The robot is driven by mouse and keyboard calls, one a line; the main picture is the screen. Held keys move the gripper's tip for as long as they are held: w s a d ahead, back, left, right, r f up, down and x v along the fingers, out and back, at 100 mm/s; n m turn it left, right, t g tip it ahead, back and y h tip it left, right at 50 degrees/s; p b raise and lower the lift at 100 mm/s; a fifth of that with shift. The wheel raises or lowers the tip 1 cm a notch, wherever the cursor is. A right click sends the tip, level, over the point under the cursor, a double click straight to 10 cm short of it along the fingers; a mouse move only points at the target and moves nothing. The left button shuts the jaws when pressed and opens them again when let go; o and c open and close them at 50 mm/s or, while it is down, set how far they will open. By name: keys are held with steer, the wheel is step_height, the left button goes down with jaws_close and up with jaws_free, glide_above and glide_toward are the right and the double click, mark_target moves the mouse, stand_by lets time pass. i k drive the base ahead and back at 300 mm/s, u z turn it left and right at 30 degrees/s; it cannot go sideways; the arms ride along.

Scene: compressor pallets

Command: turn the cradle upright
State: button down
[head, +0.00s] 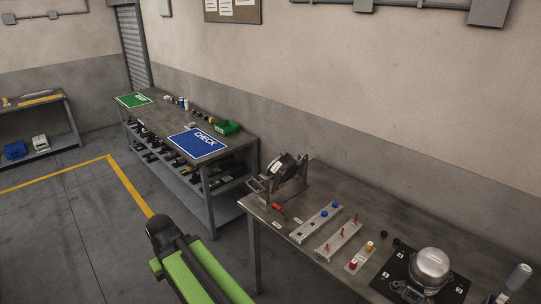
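The cradle (281,167) appears to be the dark part with a pale label, held in a grey metal stand (304,186) at the far left end of the near workbench. It looks tilted, but it is too small to tell its exact angle. A crank-like bar sticks out on the stand's left side, and a small red piece (279,207) lies at its foot. My green arm rises from the bottom edge, left of the near bench and apart from the stand. My gripper's fingers do not show.
The near bench (351,198) also holds strips with blue, red and yellow parts, and a silver compressor dome (430,267) on a black plate. Behind stands a bench with a green mat (133,100) and a blue CHECK mat (197,144). Left floor is open, with a yellow line.

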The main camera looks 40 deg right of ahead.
mark_target(277, 174)
steer(key=i, duration=1.1)
steer(key=u, duration=0.1)
